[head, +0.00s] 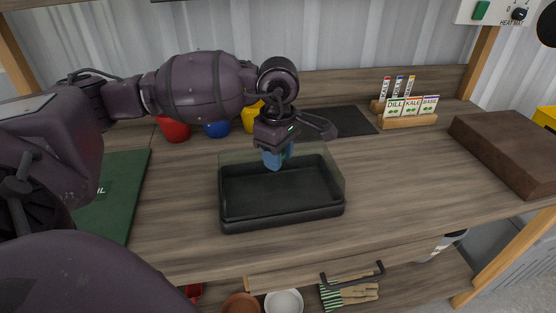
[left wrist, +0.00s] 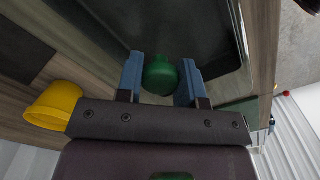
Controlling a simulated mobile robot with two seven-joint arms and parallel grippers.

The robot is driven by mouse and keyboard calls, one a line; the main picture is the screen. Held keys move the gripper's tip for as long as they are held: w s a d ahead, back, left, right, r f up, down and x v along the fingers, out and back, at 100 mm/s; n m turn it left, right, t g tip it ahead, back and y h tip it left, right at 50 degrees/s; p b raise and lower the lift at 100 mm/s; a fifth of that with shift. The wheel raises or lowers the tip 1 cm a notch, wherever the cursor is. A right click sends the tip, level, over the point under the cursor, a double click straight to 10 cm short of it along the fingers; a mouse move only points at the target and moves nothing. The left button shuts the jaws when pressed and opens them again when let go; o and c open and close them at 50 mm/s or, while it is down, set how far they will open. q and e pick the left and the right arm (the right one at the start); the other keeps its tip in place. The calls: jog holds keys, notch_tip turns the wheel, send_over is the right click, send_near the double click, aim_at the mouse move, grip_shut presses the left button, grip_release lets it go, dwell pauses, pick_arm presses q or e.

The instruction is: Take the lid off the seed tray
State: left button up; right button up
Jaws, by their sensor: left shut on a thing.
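The black seed tray (head: 282,217) stands on the wooden bench in the middle of the head view. Its clear lid (head: 334,165) shows as a faint see-through box over the tray; I cannot tell whether its rim touches the tray. My left gripper (head: 276,158) points down at the middle of the lid. In the left wrist view the blue fingers of my left gripper (left wrist: 161,82) are shut on the lid's round green knob (left wrist: 160,74), one on each side. My right gripper is not in view.
Red (head: 174,130), blue (head: 216,128) and yellow (head: 250,116) pots stand behind the tray. A green mat (head: 118,190) lies left, a dark mat (head: 350,121) behind. A seed packet rack (head: 408,121) and a brown block (head: 505,150) are right. The bench right of the tray is clear.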

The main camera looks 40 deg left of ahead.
pick_arm(q)
notch_tip(320, 180, up, 20)
jog(key=p, duration=0.2)
